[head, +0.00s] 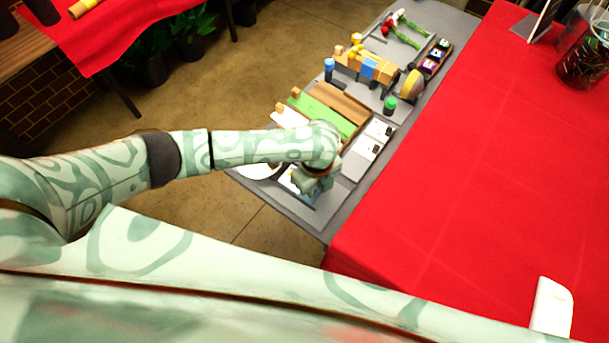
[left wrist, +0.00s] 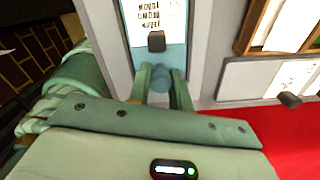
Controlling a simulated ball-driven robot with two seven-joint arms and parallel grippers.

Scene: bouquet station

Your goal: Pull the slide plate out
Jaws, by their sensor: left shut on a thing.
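The slide plate, a blue plate (left wrist: 170,57) in a pale grey frame, shows in the left wrist view. A white card with black printed text (left wrist: 157,18) lies on it, with a small dark block (left wrist: 156,41) near its front end. A short blue knob (left wrist: 160,82) is at the plate's front. My left gripper (left wrist: 161,88) is shut on this knob, with one green finger on each side. In the head view my left gripper (head: 310,184) is low over the near end of the grey table and hides most of the plate. My right gripper is not in view.
The grey table (head: 325,222) carries a green board (head: 322,113), white cards (head: 368,147), a green-capped jar (head: 390,106) and wooden blocks (head: 370,66).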

